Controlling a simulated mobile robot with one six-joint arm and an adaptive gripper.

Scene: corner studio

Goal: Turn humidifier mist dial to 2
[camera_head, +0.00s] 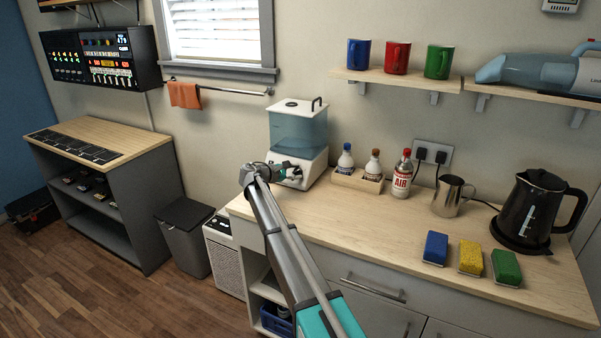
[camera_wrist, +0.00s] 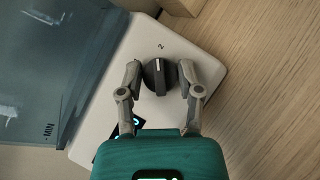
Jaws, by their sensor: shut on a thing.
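The humidifier (camera_head: 299,130) stands at the left end of the wooden counter, with a white base and a blue-tinted tank. In the wrist view, its base (camera_wrist: 189,50) carries a dark round dial (camera_wrist: 159,78) with a raised ridge and a pale pointer line. A "2" mark is printed on the base, above the dial in the picture. The ridge points roughly toward that mark; exact alignment is hard to tell. My gripper (camera_wrist: 158,70) has its two grey fingers on either side of the dial, shut on it. In the head view my gripper (camera_head: 294,172) is at the humidifier's front, where the dial is hidden.
Right of the humidifier, a wooden caddy (camera_head: 345,181) holds bottles, close to it. Sponges (camera_head: 470,257) lie near the counter's front edge. The counter's middle is clear.

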